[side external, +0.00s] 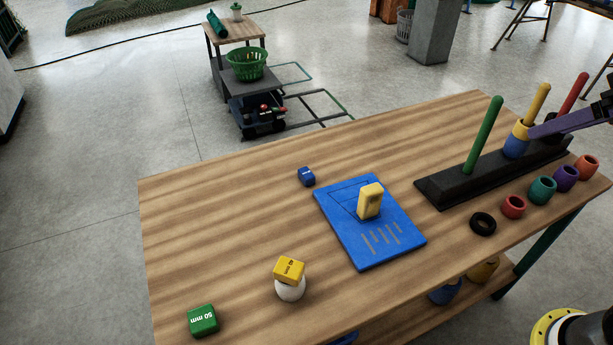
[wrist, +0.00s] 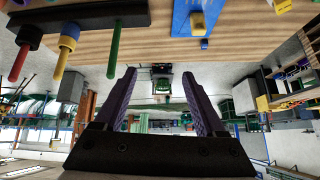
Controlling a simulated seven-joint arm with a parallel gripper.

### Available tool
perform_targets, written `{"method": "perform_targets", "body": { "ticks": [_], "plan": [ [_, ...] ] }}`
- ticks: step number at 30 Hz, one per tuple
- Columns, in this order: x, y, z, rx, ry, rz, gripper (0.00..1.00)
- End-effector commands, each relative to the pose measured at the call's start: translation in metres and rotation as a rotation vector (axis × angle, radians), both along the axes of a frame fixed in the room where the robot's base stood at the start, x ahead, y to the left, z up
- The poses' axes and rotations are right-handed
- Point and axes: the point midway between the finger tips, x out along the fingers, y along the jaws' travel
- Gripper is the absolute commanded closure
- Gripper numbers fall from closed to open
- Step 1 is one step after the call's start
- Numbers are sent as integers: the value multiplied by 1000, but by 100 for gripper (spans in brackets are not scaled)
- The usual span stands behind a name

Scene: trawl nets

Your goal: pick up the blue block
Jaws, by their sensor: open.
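The small blue block (side external: 306,176) sits on the wooden table near its far edge, just beyond the corner of a blue board (side external: 400,246). It also shows in the wrist view (wrist: 204,43), in front of the board. My gripper (wrist: 161,73) is open, with nothing between its two purple fingers. In the side external view a purple finger (side external: 565,122) shows at the right edge, by the peg rack and well away from the blue block.
A yellow block (side external: 370,201) stands on the blue board. A black rack (side external: 490,172) holds green, yellow and red pegs; loose rings lie in front. A yellow block (side external: 289,270) rests on a white round object, with a green block (side external: 203,320) nearby.

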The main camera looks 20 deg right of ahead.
Motion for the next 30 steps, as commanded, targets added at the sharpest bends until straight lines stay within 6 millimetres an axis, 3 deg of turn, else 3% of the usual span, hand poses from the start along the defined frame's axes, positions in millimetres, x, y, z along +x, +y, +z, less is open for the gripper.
{"method": "perform_targets", "body": {
  "ticks": [3,7,14,20,24,30],
  "plan": [
    [46,7,20,9,-15,-3,28],
    [102,19,32,19,-21,1,28],
    [202,56,20,30,-5,25,28],
    [277,101,-24,25,37,63,28],
    [318,138,-75,12,84,101,28],
    [346,185,-159,-24,176,164,28]
  ]
}}
